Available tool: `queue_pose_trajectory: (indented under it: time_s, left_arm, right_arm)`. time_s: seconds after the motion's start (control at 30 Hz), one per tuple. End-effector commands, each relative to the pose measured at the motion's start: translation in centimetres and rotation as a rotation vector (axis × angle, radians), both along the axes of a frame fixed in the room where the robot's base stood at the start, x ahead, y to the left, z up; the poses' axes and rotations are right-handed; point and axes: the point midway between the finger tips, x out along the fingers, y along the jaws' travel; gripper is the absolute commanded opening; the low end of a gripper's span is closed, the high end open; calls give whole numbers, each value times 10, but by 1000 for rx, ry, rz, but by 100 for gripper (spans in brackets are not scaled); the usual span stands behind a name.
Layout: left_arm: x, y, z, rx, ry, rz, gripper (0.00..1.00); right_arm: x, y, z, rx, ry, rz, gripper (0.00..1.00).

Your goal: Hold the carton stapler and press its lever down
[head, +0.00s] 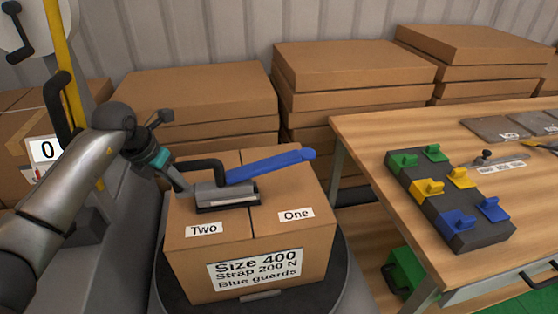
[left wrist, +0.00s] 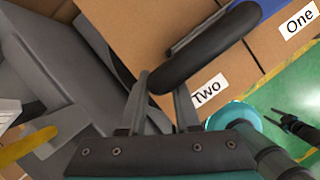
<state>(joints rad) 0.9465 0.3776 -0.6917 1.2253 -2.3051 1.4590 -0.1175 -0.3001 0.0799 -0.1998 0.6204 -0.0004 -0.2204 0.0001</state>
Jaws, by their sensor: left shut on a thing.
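The carton stapler (head: 226,193) sits on top of the closed cardboard box, across the seam between the labels "Two" and "One". Its blue lever (head: 270,165) is raised, slanting up to the right. My left gripper (head: 178,182) is shut on the stapler's black handle (head: 203,166) at its left end. In the left wrist view, the two fingers of my left gripper (left wrist: 163,90) stand either side of the dark handle (left wrist: 210,48). An arm part with a teal ring shows at the lower right there, probably my right arm; its finger state is unclear.
The box (head: 250,235) stands on a dark round support. A wooden table (head: 360,150) at right carries a dark block (head: 430,200) with green, yellow and blue pieces. Flat carton stacks (head: 200,90) stand behind. A yellow post (head: 62,60) rises at left.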

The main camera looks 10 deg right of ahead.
Motion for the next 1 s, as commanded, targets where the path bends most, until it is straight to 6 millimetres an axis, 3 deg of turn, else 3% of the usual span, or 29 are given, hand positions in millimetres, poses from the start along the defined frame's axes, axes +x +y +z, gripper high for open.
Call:
queue_pose_trajectory:
  time_s: [0.07, 0.47, 1.0]
  left_arm:
    - [1, -2, 2, -4, -3, -2, 0]
    - [1, -1, 1, -3, -3, -2, 0]
    - [1, -1, 1, -3, -3, -1, 0]
  right_arm:
    - [0, 0, 0, 0, 0, 0, 44]
    - [0, 0, 0, 0, 0, 0, 0]
    - [0, 0, 0, 1, -1, 0, 0]
